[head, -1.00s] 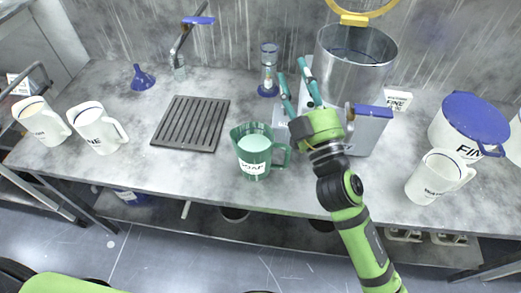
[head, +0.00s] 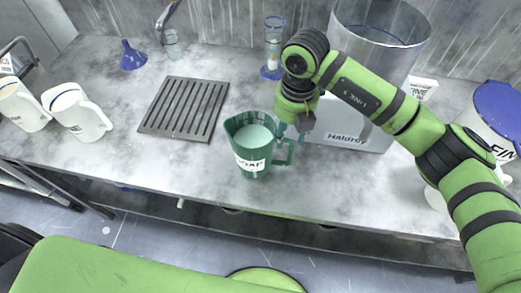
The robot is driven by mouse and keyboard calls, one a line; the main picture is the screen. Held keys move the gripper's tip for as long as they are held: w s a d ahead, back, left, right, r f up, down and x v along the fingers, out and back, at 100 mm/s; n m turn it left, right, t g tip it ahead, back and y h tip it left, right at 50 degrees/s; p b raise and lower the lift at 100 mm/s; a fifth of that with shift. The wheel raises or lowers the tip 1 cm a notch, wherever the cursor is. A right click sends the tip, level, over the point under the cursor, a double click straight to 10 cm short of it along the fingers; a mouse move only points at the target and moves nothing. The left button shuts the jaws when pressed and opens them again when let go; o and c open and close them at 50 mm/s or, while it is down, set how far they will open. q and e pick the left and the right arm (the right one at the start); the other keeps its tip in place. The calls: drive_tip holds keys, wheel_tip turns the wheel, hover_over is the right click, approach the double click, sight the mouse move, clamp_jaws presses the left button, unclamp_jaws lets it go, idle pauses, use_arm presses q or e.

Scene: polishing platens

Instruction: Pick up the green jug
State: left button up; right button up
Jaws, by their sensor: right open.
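The green jug (head: 251,158) stands upright on the grey worktop, near its front middle. It has a white label, partly readable as "SOAP", and pale green contents. Its handle points right. My right gripper (head: 291,133) is open and points down at the handle, with teal fingers on either side of it. Whether the fingers touch the handle cannot be told. My wrist hides part of the view behind the handle. My left gripper is not in view.
A slatted dark drain mat (head: 184,107) lies left of the jug. Two white jugs (head: 78,113) (head: 22,105) stand further left. A "Haldroy" machine (head: 347,137) with a clear drum stands right behind my gripper. A glass cylinder (head: 273,48) and a blue funnel (head: 132,56) stand at the back.

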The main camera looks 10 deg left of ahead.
sight(291, 152)
drive_tip(key=shift+d+f, duration=0.15)
drive_tip(key=shift+f, duration=0.3)
drive_tip(key=shift+d+f, duration=0.1)
drive_tip(key=shift+f, duration=0.2)
drive_tip(key=f+p, duration=0.1)
drive_tip(key=f, duration=0.1)
drive_tip(key=f+p, duration=0.1)
drive_tip(key=f, duration=0.1)
drive_tip(key=f+p, duration=0.2)
drive_tip(key=shift+s+d, duration=0.3)
drive_tip(key=shift+d, duration=0.1)
drive_tip(key=shift+f, duration=0.2)
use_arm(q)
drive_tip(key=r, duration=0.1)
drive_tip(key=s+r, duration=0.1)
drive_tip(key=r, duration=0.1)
use_arm(e)
drive_tip(key=shift+w, duration=0.1)
clamp_jaws()
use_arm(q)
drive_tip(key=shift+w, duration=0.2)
use_arm(e)
drive_tip(key=shift+w+a+r, duration=0.1)
